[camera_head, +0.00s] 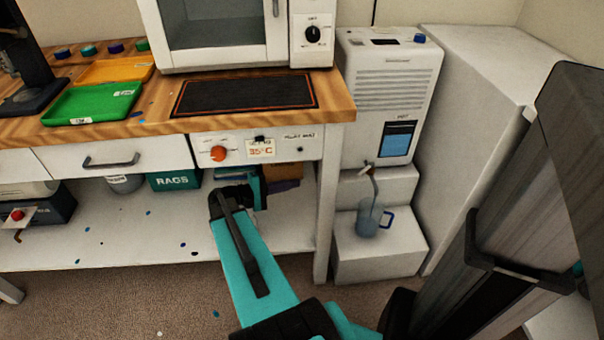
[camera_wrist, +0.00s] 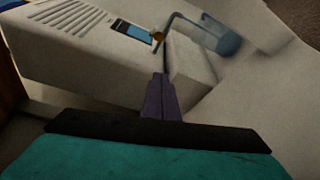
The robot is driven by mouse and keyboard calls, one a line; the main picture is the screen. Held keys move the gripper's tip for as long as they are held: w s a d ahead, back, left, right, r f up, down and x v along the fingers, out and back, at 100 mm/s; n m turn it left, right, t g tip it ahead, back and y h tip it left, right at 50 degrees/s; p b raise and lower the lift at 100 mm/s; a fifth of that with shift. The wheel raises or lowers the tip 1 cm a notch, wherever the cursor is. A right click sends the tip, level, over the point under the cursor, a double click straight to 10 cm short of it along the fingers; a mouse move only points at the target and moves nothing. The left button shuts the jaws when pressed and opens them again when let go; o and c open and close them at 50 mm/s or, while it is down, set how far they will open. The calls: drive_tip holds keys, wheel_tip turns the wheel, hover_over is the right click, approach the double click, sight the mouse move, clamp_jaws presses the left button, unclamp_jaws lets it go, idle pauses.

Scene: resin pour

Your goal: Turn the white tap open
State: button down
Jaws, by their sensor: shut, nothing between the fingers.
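A white box-shaped machine (camera_head: 392,90) stands right of the bench. A small tap (camera_head: 368,165) sits low on its front, with a bent grey spout pointing down. Its handle is too small to tell its colour or position. In the wrist view the tap fitting (camera_wrist: 157,37) looks brassy, with the bent tube beside it. My gripper (camera_head: 294,185) is below the bench top, left of the bench's front leg and apart from the tap. In the wrist view its purple fingers (camera_wrist: 161,82) are together and empty, pointing toward the machine.
A clear mug (camera_head: 372,220) with a blue handle stands on a white step (camera_head: 382,245) under the spout. The bench leg (camera_head: 325,215) stands between my gripper and the machine. A white cabinet (camera_head: 475,110) stands at right. A green RAGS box (camera_head: 174,181) is on the lower shelf.

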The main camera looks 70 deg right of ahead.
drive_tip(key=w+a+n+t+y+p, duration=0.2)
drive_tip(key=w+a+t+y+p, duration=0.1)
drive_tip(key=a+p, duration=0.85)
drive_tip(key=w+a+n+t+y+p, duration=0.25)
drive_tip(key=a+p, duration=0.55)
drive_tip(key=a, duration=0.7)
drive_tip(key=s+a+r+y+p, duration=0.2)
drive_tip(key=a+p, duration=0.3)
drive_tip(key=a, duration=0.4)
drive_tip(key=s+a+r+y+p, duration=0.2)
drive_tip(key=a+p, duration=0.4)
drive_tip(key=a, duration=0.3)
drive_tip(key=s+a+r+y+p, duration=0.1)
drive_tip(key=a+p, duration=0.4)
drive_tip(key=a, duration=0.5)
drive_tip(key=shift+s+r+n+y+p, duration=0.4)
drive_tip(key=shift+r+n+y, duration=0.05)
drive_tip(key=shift+r+y, duration=0.35)
drive_tip(key=shift+d, duration=0.1)
